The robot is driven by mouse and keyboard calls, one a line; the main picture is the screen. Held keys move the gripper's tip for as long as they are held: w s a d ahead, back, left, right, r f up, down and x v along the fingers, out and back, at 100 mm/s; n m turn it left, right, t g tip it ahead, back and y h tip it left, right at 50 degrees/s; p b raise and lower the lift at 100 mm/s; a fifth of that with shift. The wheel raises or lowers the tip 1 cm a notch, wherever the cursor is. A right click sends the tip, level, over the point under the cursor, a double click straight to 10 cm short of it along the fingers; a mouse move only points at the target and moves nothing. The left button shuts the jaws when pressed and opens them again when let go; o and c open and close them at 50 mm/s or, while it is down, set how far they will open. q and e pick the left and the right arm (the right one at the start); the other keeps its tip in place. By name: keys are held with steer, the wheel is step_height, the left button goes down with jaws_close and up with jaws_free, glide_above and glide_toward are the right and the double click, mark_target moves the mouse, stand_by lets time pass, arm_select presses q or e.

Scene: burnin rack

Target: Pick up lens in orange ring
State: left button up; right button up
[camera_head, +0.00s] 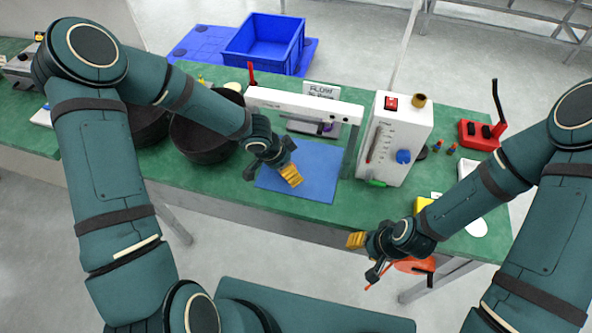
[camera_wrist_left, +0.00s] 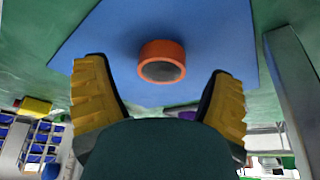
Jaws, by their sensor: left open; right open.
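The lens in its orange ring (camera_wrist_left: 162,52) lies on the blue mat (camera_wrist_left: 215,25) in the left wrist view, its dark glass face showing. My left gripper (camera_wrist_left: 157,75) is open and empty, with its yellow fingers on either side of the ring and apart from it. In the head view my left gripper (camera_head: 289,175) is over the blue mat (camera_head: 310,185) and hides the lens. My right gripper (camera_head: 362,254) is open and empty off the front edge of the table, away from the mat.
A white bench instrument (camera_head: 395,137) stands right of the mat, and a long white fixture (camera_head: 300,103) stands behind it. Dark round bins (camera_head: 203,140) stand left of the mat. A red box (camera_head: 478,135) is at the far right of the green table (camera_head: 235,190).

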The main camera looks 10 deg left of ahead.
arm_select(q)
steer(key=shift+w+d+f, duration=0.1)
steer(key=shift+w+f, duration=0.1)
steer(key=shift+f, duration=0.4)
steer(key=shift+s+r, duration=0.1)
steer(key=c, duration=1)
steer(key=shift+c, duration=0.2)
